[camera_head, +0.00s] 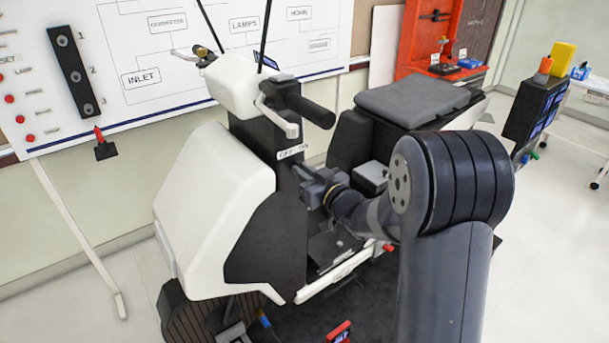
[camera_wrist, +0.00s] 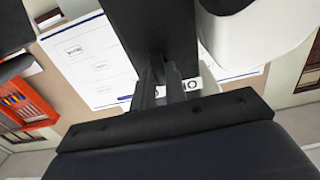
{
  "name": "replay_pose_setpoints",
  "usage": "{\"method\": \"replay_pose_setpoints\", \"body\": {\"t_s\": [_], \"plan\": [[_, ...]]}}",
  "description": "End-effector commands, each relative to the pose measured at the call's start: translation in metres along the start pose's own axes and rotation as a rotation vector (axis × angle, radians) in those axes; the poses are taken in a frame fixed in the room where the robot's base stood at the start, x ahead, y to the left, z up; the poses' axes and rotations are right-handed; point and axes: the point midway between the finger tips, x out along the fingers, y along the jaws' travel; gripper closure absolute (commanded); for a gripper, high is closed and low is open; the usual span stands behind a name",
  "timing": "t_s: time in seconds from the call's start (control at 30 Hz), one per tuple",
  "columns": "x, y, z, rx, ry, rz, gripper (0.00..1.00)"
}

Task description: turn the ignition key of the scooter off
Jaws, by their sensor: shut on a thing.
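The white and black scooter (camera_head: 212,185) stands in the middle of the head view. Its black front column (camera_head: 281,205) carries a small white OFF/ON label (camera_head: 292,151). My gripper (camera_head: 300,172) reaches the column from the right, just below the label. In the wrist view its two fingers (camera_wrist: 163,68) are close together at the black column. Part of the label (camera_wrist: 192,87) shows upside down beside them. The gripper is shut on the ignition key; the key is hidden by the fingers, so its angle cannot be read.
The black handlebar grip (camera_head: 307,108) and white brake lever (camera_head: 277,117) are just above my gripper. The grey seat (camera_head: 412,100) is behind my wrist. A whiteboard with a diagram (camera_head: 200,40) stands behind the scooter. A red tool (camera_head: 339,331) lies low in front.

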Motion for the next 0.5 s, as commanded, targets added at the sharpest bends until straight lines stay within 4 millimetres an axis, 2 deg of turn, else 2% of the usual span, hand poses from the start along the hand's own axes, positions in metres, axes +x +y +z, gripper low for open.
{"method": "replay_pose_setpoints", "body": {"t_s": [0.1,0.13,0.37,0.5], "plan": [[0.0000,0.0000,0.0000,-0.002,-0.001,0.000,1.00],[0.0000,0.0000,0.0000,-0.002,-0.001,0.000,0.86],[0.0000,0.0001,0.0000,0.000,-0.001,0.000,0.68],[0.0001,0.0001,0.0000,0.000,0.000,0.000,0.65]]}}
